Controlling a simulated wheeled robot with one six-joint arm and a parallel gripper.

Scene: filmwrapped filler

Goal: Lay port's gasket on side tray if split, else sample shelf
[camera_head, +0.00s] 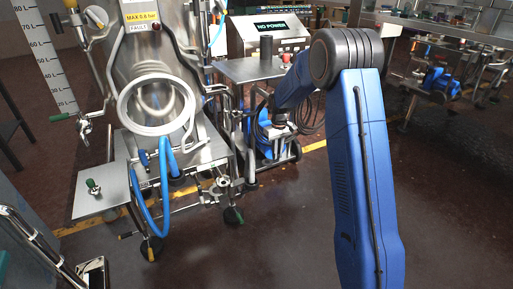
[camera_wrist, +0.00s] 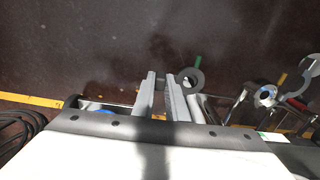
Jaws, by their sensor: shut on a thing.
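My gripper (camera_wrist: 161,77) shows in the wrist view as two pale grey fingers, with a dark grey ring (camera_wrist: 199,86) at the right fingertip. The ring looks like a gasket and is partly covered by the finger; how it is gripped is unclear. I cannot tell whether it is split. I cannot identify the side tray or sample shelf for certain.
A flat steel plate (camera_head: 101,201) with a green-topped fitting juts out at the filler's lower left. Blue hoses (camera_head: 165,190) hang below the white ring. A panel reading NO POWER (camera_head: 271,24) stands behind. The floor (camera_head: 270,250) in front is clear.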

